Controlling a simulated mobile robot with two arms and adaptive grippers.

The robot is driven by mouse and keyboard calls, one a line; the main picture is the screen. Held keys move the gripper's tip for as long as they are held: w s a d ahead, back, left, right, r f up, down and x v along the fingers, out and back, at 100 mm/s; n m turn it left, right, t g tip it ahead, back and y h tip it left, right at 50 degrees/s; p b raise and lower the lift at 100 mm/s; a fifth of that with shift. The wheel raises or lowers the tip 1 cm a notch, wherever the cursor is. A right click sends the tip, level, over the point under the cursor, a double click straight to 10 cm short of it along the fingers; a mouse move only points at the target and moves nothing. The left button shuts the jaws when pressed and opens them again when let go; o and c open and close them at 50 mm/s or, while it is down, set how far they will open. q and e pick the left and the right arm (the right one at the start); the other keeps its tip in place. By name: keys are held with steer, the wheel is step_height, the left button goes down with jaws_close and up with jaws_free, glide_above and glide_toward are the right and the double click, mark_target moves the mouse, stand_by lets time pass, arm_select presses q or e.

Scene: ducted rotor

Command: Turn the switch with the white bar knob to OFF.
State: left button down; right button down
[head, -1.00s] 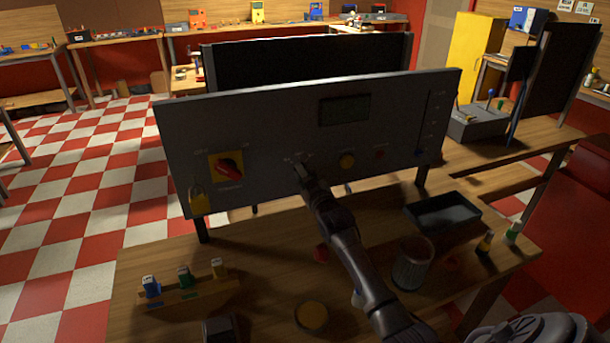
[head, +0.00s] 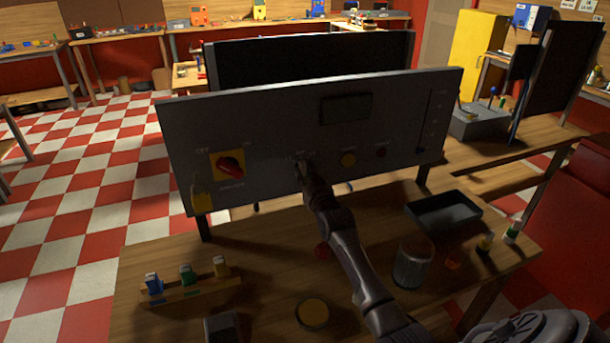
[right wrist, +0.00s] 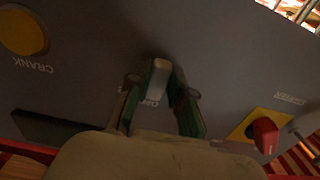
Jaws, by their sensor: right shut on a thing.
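The white bar knob (right wrist: 157,82) sits on the grey upright panel (head: 260,120). In the right wrist view it stands between the two fingers of my right gripper (right wrist: 161,90), which is shut on it. Lettering by the knob is partly covered by the fingers and cannot be read clearly. In the head view my right gripper (head: 302,165) is at the middle of the panel and hides the knob. My left gripper is not in view.
A red rotary switch (head: 231,167) on a yellow plate and a yellow padlock (head: 202,199) are left on the panel. A yellow button (head: 348,159) is to the right. A black tray (head: 443,211) and a dark cup (head: 413,263) stand on the bench.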

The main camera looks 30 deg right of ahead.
steer(key=c, duration=1)
jaws_free()
steer(key=shift+c, duration=0.2)
steer(key=v, duration=1.2)
steer(key=shift+f, duration=0.1)
